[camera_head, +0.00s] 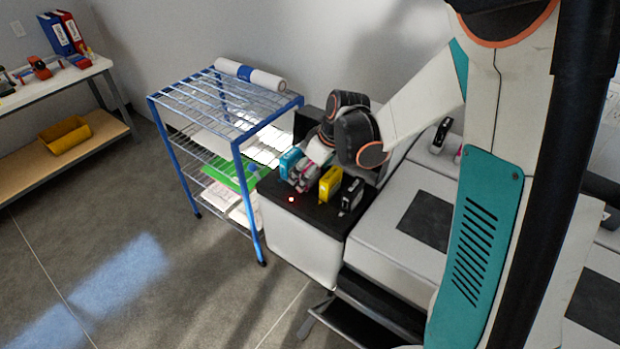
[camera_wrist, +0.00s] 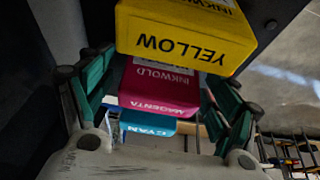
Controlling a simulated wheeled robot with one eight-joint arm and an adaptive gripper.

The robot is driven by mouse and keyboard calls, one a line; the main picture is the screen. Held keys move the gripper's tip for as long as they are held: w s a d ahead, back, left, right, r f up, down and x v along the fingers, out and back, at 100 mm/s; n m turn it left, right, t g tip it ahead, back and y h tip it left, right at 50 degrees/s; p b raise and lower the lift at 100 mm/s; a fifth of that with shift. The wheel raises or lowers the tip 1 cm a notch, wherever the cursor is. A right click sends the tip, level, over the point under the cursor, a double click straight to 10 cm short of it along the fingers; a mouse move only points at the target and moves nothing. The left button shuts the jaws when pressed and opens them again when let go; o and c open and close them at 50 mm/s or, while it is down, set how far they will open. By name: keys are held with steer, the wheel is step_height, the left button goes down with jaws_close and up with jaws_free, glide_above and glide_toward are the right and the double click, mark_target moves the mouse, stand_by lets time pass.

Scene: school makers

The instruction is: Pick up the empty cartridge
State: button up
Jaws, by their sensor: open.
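Several ink cartridges stand in a row on the black top of the printer: a cyan cartridge (camera_head: 289,161), a magenta cartridge (camera_head: 299,181), a yellow cartridge (camera_head: 330,184) and a black cartridge (camera_head: 352,194). A small red light (camera_head: 291,199) glows on the printer top in front of them. No visible label says which one is empty. My gripper (camera_head: 307,171) is over the magenta cartridge. In the wrist view, its open green-sided fingers (camera_wrist: 162,84) stand on either side of the magenta cartridge (camera_wrist: 158,88). Contact cannot be told. The yellow cartridge (camera_wrist: 185,35) and cyan cartridge (camera_wrist: 148,122) are close by.
A blue wire rack (camera_head: 240,140) with a white roll (camera_head: 250,74) on top stands left of the printer (camera_head: 300,248). A workbench (camera_head: 50,83) with a yellow bin (camera_head: 65,136) is at far left. The floor between is open. My arm hides part of the right side.

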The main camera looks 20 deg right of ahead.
steer(key=c, duration=1.2)
steer(key=shift+c, duration=0.2)
steer(key=shift+r, duration=0.1)
